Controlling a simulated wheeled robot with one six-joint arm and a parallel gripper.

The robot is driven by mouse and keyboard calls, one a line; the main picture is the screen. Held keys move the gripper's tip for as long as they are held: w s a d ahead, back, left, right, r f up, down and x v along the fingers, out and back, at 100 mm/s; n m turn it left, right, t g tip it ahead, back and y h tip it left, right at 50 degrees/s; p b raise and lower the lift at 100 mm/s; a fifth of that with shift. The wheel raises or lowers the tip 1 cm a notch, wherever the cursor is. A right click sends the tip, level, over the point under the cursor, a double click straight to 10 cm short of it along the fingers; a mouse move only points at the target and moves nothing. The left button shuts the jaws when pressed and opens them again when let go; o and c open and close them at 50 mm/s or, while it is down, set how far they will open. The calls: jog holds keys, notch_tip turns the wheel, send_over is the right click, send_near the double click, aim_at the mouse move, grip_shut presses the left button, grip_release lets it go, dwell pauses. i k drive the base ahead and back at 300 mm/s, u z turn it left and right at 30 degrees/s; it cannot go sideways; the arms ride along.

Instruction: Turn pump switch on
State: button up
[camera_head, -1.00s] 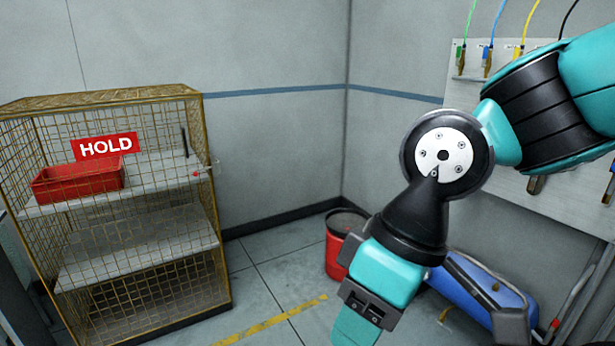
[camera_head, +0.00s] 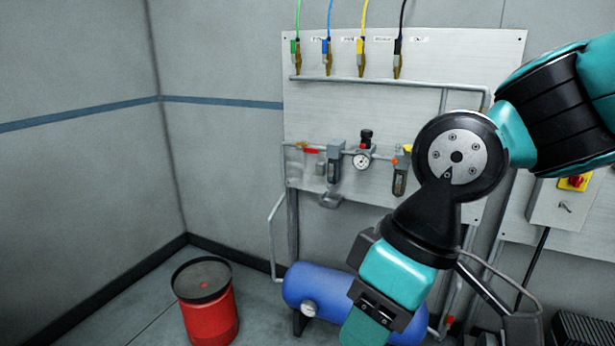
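A grey switch box (camera_head: 550,208) is on the wall panel at the right edge. It bears a red rotary switch (camera_head: 574,182) on a yellow plate, with a small key-like part below it. I cannot read a label that names it as the pump switch, and the knob's setting is too small to tell. My teal and black arm crosses the right half of the view, left of and partly in front of the box's surroundings. Its lower end runs off the bottom edge, and I see no gripper fingertips.
A panel (camera_head: 405,110) carries coloured hoses, a gauge (camera_head: 361,160) and a red-handled valve (camera_head: 310,150). A blue tank (camera_head: 325,288) stands below, partly behind my arm. A red bin (camera_head: 208,310) stands on the floor at left. Floor between bin and left wall is clear.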

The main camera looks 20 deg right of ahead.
aim_at(575, 181)
jog(key=z, duration=1.05)
jog(key=i, duration=1.05)
jog(key=z, duration=0.9)
jog(key=i, duration=0.3)
jog(key=z, duration=0.1)
